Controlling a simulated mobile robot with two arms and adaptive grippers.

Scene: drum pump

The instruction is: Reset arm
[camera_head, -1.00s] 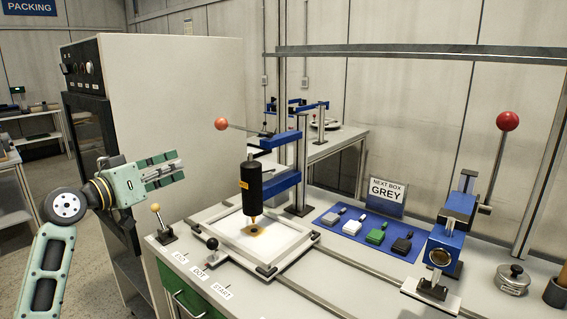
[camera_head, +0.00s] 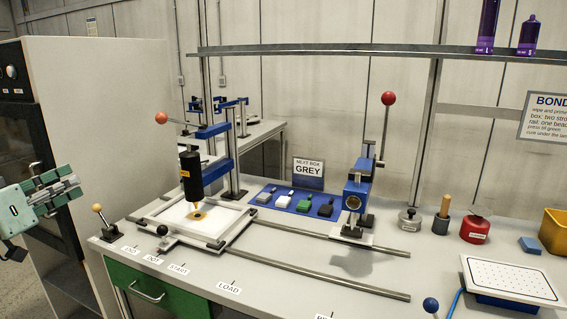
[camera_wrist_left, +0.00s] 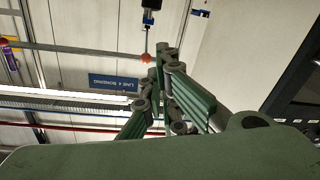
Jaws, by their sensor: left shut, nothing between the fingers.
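My left gripper (camera_head: 72,186) is at the left edge of the head view, raised beside the tall grey cabinet and to the left of the bench. It is shut and empty. It also shows in the left wrist view (camera_wrist_left: 160,62), with its green finger pads close together against the ceiling and wall. My left arm is mostly cut off by the frame's edge. My right gripper is not in view.
The bench holds a black dispensing cylinder (camera_head: 191,176) over a white tray frame (camera_head: 172,216), a blue mat (camera_head: 262,196) with several small blocks, and a blue press (camera_head: 355,192). Ball-topped levers (camera_head: 98,209) stand at the left front. The tall cabinet (camera_head: 95,100) stands behind my left gripper.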

